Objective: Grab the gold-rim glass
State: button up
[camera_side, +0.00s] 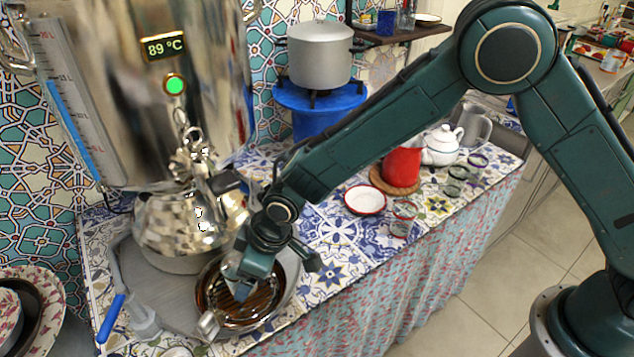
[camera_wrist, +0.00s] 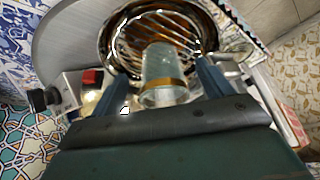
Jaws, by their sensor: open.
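The gold-rim glass (camera_wrist: 163,68) is clear, with a gold band near the end closest to the wrist camera. It is over the round slatted drip tray (camera_wrist: 125,33); I cannot tell whether it touches the slats. My gripper (camera_wrist: 164,80) is open, with one blue-green finger on each side of the glass and visible gaps between. In the side view my gripper (camera_side: 243,287) points down into the drip tray (camera_side: 212,313).
The steel samovar (camera_side: 150,90) and a shiny teapot (camera_side: 180,235) stand close behind my gripper. A blue-handled lever (camera_side: 110,318) is at left.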

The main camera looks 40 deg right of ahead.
aim_at(234, 264)
jog(key=shift+w+a+f, duration=0.1)
jog(key=shift+w+a, duration=0.95)
jog(key=shift+w, duration=0.05)
jog(key=shift+w+a+f, duration=0.1)
jog(key=shift+f, duration=0.4)
jog(key=c, duration=1.3)
jog(key=shift+o, duration=0.2)
jog(key=shift+r, duration=0.35)
jog(key=shift+r, duration=0.5)
jog(key=s+d, duration=1.2)
jog(key=shift+s+d, duration=0.2)
jog(key=shift+s, duration=0.1)
jog(key=shift+s+d, duration=0.1)
jog(key=shift+s, duration=0.05)
